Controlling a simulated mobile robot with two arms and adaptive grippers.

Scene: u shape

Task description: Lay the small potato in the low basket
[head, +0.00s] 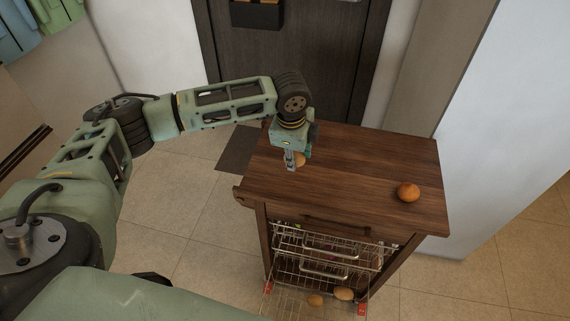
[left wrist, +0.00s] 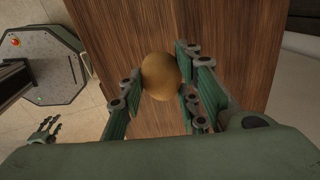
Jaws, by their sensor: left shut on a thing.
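The small potato (left wrist: 160,76) is brown and rounded. My left gripper (head: 295,162) is shut on it, with fingers on both sides of the potato in the left wrist view (left wrist: 163,82). The gripper points down over the left part of the wooden cart top; the gap beneath is hard to judge. The low wire basket (head: 288,301) is pulled out at the cart's bottom front and cut by the picture's lower edge. Two brown potatoes (head: 344,293) (head: 315,300) lie in it. My right gripper (left wrist: 43,132) shows small in the left wrist view, fingers spread, empty.
The wooden cart (head: 360,165) has an orange-brown round item (head: 408,191) at its top right. An upper wire basket (head: 325,248) with metal handles sits above the low one. A dark door (head: 330,60) stands behind. Tiled floor (head: 205,235) is clear left of the cart.

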